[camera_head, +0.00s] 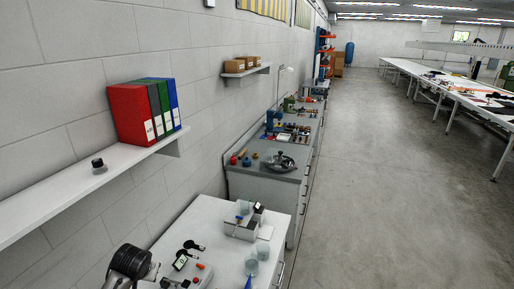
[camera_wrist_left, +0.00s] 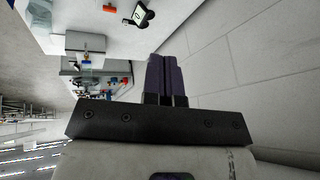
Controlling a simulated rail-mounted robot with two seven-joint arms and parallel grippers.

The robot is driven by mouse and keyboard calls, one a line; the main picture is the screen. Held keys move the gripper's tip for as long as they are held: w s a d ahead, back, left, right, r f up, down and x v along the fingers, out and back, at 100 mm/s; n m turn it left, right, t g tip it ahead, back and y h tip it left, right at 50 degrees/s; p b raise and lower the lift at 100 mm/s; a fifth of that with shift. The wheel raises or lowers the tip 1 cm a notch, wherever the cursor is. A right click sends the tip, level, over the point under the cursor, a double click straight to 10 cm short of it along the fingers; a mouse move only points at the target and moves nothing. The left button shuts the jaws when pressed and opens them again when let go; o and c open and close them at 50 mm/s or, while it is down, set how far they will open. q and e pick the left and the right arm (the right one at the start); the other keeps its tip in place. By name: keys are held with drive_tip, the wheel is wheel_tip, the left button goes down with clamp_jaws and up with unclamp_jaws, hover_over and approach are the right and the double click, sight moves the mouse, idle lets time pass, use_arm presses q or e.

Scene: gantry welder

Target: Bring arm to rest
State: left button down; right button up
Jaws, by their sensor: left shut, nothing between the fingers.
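My left gripper (camera_wrist_left: 166,62) shows in the left wrist view, its two dark purple fingers side by side and closed together with nothing between them. The fingers point up in that picture, beside the pale wall and a white worktop (camera_wrist_left: 185,12). A dark part of my arm stands at the bottom left of the head view, and the fingers cannot be made out there. My right gripper is in neither view.
In the head view the near white table (camera_head: 208,217) carries a small display device (camera_head: 181,262), a white block with tools (camera_head: 243,228) and clear cups (camera_head: 251,265). A wall shelf (camera_head: 60,202) with binders (camera_head: 143,112) hangs at left. The floor (camera_head: 400,200) is clear.

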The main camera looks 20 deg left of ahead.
use_arm(q)
drive_tip(key=s+d+r+m+t+h+p, duration=0.1)
drive_tip(key=s+d+r+m+t, duration=0.15)
drive_tip(key=s+d, duration=0.4)
drive_tip(key=s+d+r+m+t+p, duration=0.1)
drive_tip(key=s+d+r+m+t, duration=0.15)
drive_tip(key=d, duration=0.75)
drive_tip(key=s+d+f+g+h, duration=0.1)
drive_tip(key=s+d+f+g, duration=0.1)
drive_tip(key=s, duration=0.6)
drive_tip(key=s+d+f+g+h+p, duration=0.1)
drive_tip(key=s+d+f, duration=0.3)
drive_tip(key=s, duration=0.4)
drive_tip(key=s+d+f+g+p, duration=0.1)
drive_tip(key=s+d+f+g, duration=0.1)
drive_tip(key=s, duration=0.7)
wheel_tip(320, 180, down, 2)
drive_tip(key=shift+d+n+g+h, duration=0.3)
drive_tip(key=shift+d+g+h, duration=0.1)
drive_tip(key=shift+d, duration=0.05)
